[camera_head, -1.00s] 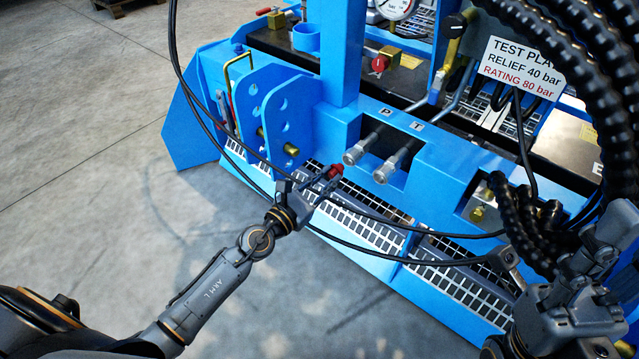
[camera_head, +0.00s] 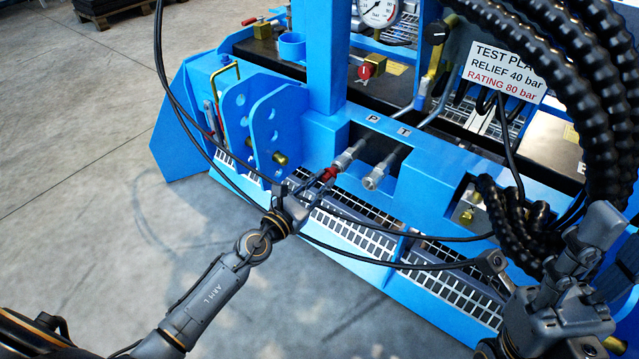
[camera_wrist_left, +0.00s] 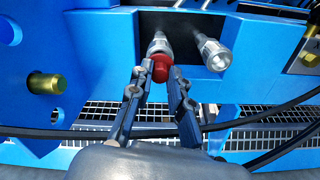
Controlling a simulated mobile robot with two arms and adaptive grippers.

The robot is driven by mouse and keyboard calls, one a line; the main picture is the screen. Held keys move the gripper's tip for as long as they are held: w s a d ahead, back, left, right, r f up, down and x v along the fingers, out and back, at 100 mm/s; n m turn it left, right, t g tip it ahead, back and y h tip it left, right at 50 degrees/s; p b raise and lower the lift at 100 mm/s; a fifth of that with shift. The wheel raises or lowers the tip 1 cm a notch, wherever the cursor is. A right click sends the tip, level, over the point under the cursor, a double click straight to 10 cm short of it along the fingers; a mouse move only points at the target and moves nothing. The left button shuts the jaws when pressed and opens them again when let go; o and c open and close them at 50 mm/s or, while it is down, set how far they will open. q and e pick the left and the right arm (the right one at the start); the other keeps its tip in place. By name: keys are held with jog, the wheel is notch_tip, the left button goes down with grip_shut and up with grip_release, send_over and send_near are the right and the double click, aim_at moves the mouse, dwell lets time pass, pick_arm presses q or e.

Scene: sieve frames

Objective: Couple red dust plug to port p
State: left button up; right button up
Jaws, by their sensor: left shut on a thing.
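The red dust plug (camera_head: 329,174) is held between the fingertips of my left gripper (camera_head: 321,181), which is shut on it. Port P (camera_head: 348,154) is the left one of two silver couplings in the blue frame, near the P label (camera_head: 373,118). The plug is at the front end of port P. In the left wrist view the plug (camera_wrist_left: 162,72) covers the lower part of port P (camera_wrist_left: 158,46). I cannot tell whether they touch or are joined. My right gripper (camera_head: 548,244) is at the lower right, empty, with its fingers apart.
The second silver coupling, T (camera_head: 376,178), sticks out close to the right of port P. A black hose (camera_head: 395,228) loops below the gripper. A blue plate with holes (camera_head: 268,130) and a brass pin (camera_head: 280,158) stand left of the ports. Thick black hoses (camera_head: 590,100) hang at right.

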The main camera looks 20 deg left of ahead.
pick_arm(q)
jog(key=shift+w+d, duration=0.1)
jog(key=shift+w, duration=0.2)
jog(key=shift+w+d, duration=0.25)
jog(key=shift+w, duration=0.45)
jog(key=o, duration=0.9)
jog(key=shift+s, duration=0.1)
jog(key=shift+s+a+f, duration=0.1)
jog(key=shift+s+a, duration=0.05)
jog(key=shift+s, duration=0.2)
jog(key=v, duration=1.1)
